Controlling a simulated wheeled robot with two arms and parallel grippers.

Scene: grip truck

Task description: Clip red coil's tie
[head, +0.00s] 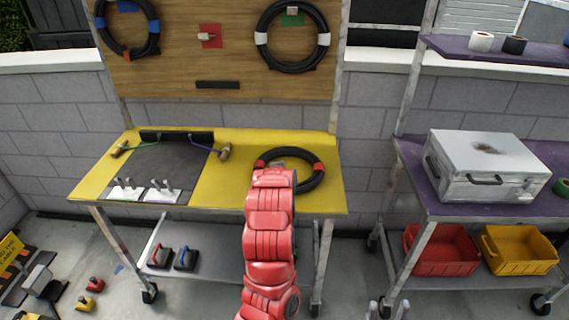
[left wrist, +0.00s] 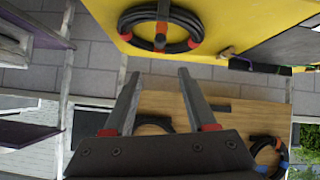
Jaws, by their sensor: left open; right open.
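A black coil with red bands (head: 318,168) lies flat on the right part of the yellow bench top; my red arm partly covers it in the head view. In the left wrist view this coil (left wrist: 141,15) shows at the top, with a dark strap-like piece across its middle; I cannot tell whether that is the tie. My left gripper (left wrist: 157,75) is open and empty, with the coil beyond its fingertips and apart from them. The arm hides it in the head view. My right gripper (head: 386,309) is open and empty at the bottom edge, right of the bench.
The yellow bench top (head: 230,190) has a dark mat with cord-tied wooden handles (head: 224,152) and switches. A white-banded coil (head: 262,40) and a blue-banded coil (head: 101,40) hang on the board. A red peg plate (head: 210,30) is bare. A purple shelf holds a metal case (head: 470,180).

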